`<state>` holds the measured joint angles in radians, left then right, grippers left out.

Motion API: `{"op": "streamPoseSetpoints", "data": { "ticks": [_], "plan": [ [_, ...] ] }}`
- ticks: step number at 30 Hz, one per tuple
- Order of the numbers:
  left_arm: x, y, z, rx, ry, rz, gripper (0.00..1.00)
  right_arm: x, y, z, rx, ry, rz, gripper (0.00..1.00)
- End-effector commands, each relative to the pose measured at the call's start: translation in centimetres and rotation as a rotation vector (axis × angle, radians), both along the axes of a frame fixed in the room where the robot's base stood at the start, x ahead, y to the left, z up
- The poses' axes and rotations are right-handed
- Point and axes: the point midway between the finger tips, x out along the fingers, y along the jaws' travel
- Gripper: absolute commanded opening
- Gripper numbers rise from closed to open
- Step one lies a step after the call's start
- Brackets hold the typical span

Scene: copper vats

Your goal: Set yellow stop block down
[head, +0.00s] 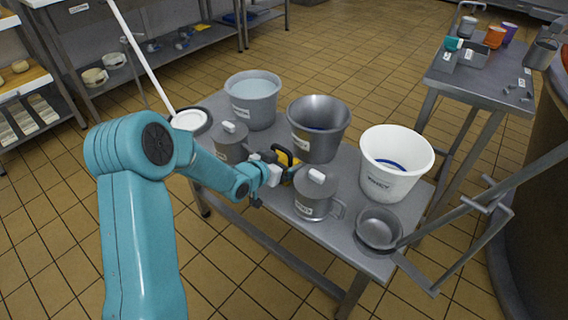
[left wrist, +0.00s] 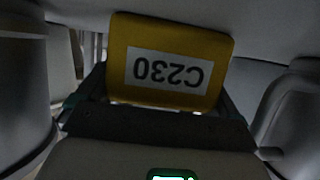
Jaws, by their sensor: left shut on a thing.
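The yellow stop block (head: 284,158) is at the metal table, between the lidded grey mugs. It also shows large in the left wrist view (left wrist: 172,35), with a white label reading C230 upside down. My left gripper (head: 279,169) is shut on the block, and dark fingers flank it in the left wrist view. The gripper partly hides the block in the head view. I cannot tell whether the block touches the tabletop. My right gripper is in neither view.
On the metal table (head: 345,240), a lidded mug (head: 316,194) stands in front right of the block and another (head: 230,142) to its left. Behind are a dark grey bucket (head: 318,135) and a light grey bucket (head: 253,105). A white bucket (head: 390,178) and a pan (head: 379,230) are right.

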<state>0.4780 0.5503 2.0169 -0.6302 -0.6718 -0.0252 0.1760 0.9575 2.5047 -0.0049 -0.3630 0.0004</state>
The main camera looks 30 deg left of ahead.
Motion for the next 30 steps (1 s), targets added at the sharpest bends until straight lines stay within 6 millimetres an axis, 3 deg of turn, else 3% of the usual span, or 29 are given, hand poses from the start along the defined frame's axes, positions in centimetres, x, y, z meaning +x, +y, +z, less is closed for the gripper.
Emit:
{"op": "streamPoseSetpoints", "data": {
  "ticks": [8, 21, 30],
  "plan": [
    [0.1, 0.0, 2.7, 0.003, -0.006, 0.0, 0.35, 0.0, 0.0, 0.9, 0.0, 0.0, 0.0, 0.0],
    [0.1, 0.0, 13.1, 0.003, -0.007, 0.0, 0.35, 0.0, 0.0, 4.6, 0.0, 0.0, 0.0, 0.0],
    [0.1, 0.0, 18.4, 0.001, -0.005, -0.001, 0.35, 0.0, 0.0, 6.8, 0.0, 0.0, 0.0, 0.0]
  ]
}}
